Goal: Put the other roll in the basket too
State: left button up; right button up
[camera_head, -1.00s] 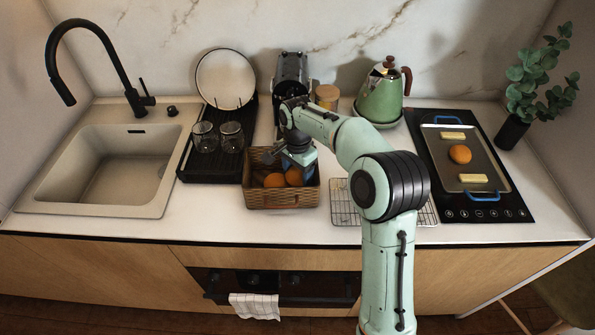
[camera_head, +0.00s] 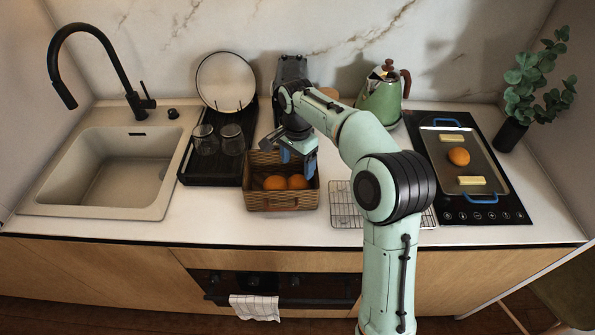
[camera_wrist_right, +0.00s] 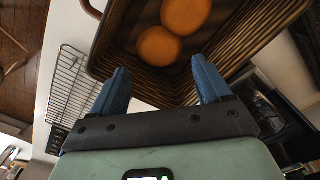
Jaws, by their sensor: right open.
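A wicker basket (camera_head: 268,202) stands on the counter and holds two round orange-brown rolls, one on the left (camera_head: 274,183) and one on the right (camera_head: 298,182). My right gripper (camera_head: 298,160) is open and empty just above the basket's right back part. In the right wrist view both rolls (camera_wrist_right: 158,46) lie in the basket (camera_wrist_right: 216,40), ahead of the two spread blue fingers and apart from them. Another round roll (camera_head: 458,157) lies on a metal tray (camera_head: 432,160) with blue handles at the right. My left gripper is out of view.
The tray rests on a black hob (camera_head: 510,208) and also holds two pale yellow blocks (camera_head: 451,138). A wire rack (camera_head: 343,205), partly hidden by my right arm, lies right of the basket. A green kettle (camera_head: 380,100) stands behind, and a dish rack with glasses (camera_head: 231,140) left.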

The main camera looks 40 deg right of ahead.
aim_at(297, 180)
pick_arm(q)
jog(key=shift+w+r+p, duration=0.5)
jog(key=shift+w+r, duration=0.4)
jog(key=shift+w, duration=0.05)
pick_arm(e)
notch_tip(297, 180, up, 7)
